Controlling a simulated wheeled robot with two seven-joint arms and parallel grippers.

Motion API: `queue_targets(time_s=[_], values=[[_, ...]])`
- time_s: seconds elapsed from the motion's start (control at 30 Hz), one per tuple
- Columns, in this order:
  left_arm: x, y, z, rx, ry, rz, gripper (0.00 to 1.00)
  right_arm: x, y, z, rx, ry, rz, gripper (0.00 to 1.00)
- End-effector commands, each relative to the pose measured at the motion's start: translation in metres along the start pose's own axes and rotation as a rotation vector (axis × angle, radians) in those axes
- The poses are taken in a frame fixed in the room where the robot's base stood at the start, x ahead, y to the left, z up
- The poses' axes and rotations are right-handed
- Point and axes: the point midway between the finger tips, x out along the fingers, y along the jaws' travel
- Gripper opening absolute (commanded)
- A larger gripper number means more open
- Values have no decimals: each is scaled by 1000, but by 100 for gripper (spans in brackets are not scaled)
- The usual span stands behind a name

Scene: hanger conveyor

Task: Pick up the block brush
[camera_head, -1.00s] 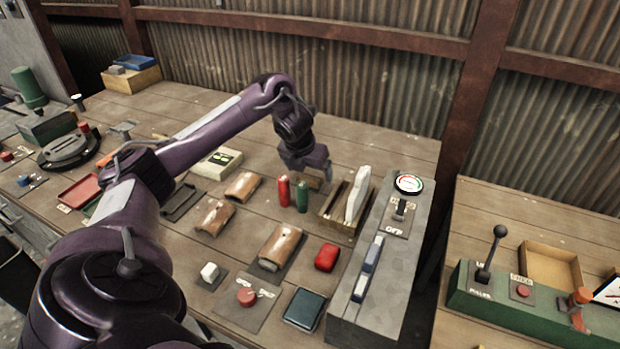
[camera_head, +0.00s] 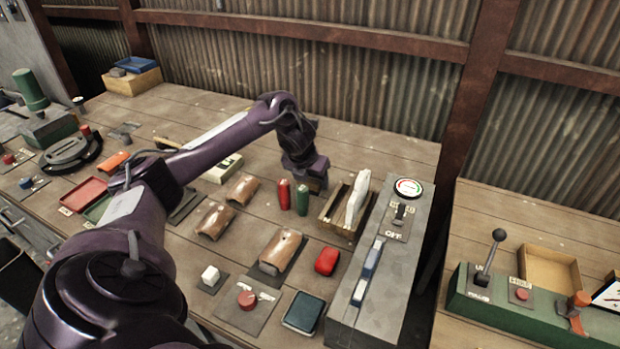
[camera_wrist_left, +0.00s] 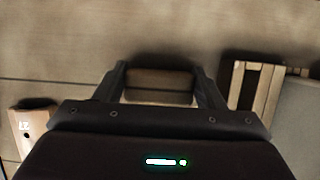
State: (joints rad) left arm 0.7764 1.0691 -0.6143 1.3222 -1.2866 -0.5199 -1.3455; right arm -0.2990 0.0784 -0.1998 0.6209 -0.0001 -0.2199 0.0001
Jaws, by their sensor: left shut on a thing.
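My left gripper (camera_head: 312,182) is low over the bench, behind the red and green bottles. It is shut on the block brush, a small brown wooden block. In the left wrist view the block brush (camera_wrist_left: 160,86) lies between the two fingers (camera_wrist_left: 160,92), with one finger on each side. In the head view the gripper and the bottles mostly hide the block. I cannot tell whether it touches the bench. Its bristles do not show. My right gripper is not in view.
A red bottle (camera_head: 284,195) and a green bottle (camera_head: 302,200) stand just in front of the gripper. A wooden rack (camera_head: 333,220) with white upright pieces is close on the right, beside a grey console (camera_head: 392,285). The bench behind the gripper is clear.

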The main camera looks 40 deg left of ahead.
Motion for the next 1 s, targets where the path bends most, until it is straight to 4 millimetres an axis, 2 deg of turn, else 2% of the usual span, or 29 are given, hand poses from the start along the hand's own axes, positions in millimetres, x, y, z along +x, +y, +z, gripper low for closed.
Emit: queue_targets(time_s=[0.17,0.33,0.47,0.57,0.6,0.7,0.9,1.0], values=[[-2,0,1,0,-2,0,40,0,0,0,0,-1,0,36],[-13,0,7,0,-4,-1,40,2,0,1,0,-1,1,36],[-33,0,16,0,-7,-2,40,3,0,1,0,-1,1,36],[-57,-1,26,0,-9,-2,40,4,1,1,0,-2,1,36],[-77,0,34,2,-9,1,40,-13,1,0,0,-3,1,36],[-108,1,46,1,-8,1,40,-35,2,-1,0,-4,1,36],[-154,0,65,-1,-5,1,40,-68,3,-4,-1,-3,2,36],[-169,1,71,0,-4,1,40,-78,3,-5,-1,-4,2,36]])
